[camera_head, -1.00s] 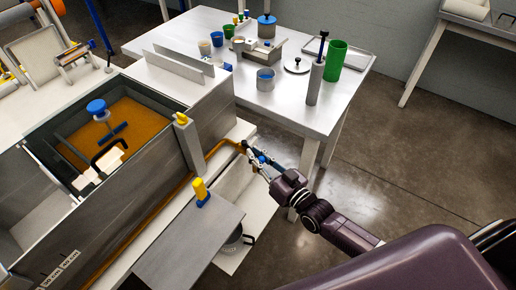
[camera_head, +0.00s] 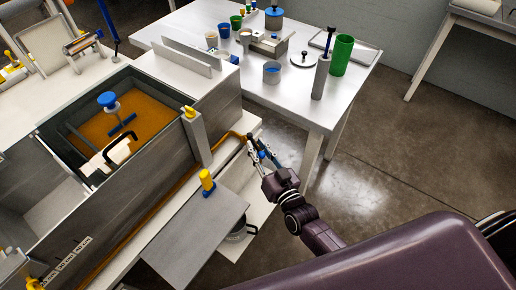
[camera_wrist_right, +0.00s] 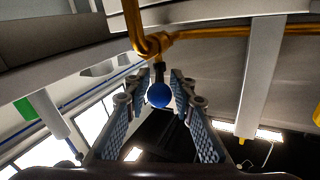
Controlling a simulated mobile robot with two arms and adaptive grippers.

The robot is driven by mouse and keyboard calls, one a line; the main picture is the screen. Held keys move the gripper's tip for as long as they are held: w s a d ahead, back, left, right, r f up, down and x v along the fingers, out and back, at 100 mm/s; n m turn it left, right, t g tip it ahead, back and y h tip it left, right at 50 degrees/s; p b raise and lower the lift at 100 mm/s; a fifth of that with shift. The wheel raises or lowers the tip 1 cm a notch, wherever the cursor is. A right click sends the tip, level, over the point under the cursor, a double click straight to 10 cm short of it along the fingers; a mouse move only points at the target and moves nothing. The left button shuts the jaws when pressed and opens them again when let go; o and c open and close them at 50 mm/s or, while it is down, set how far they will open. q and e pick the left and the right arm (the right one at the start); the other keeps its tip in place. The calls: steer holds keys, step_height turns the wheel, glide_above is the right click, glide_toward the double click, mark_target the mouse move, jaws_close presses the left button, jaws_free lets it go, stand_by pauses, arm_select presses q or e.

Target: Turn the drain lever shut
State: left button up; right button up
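The drain lever is a dark stem with a blue ball knob (camera_wrist_right: 159,95), hanging at the end of the orange drain pipe (camera_wrist_right: 133,20) in the right wrist view. My right gripper (camera_wrist_right: 157,84) is open, with one finger on each side of the knob. Gaps show between the knob and both fingers. In the head view my right gripper (camera_head: 260,148) is beside the bath's right end, at the pipe end (camera_head: 241,137), and partly hides the lever. My left gripper is not in view.
The resin bath (camera_head: 165,160) holds amber liquid. A grey plate (camera_head: 195,235) with a yellow-topped part (camera_head: 207,182) juts out left of my right gripper, above a dark pot (camera_head: 240,232). A table (camera_head: 215,25) with cups stands behind. Open floor lies to the right.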

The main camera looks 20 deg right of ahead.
steer(key=shift+f, duration=0.15)
steer(key=shift+s, duration=0.15)
steer(key=shift+s+f, duration=0.1)
steer(key=shift+s, duration=0.1)
steer(key=s+d, duration=0.2)
steer(key=s, duration=0.9)
steer(key=shift+s, duration=0.15)
steer(key=shift+c, duration=0.4)
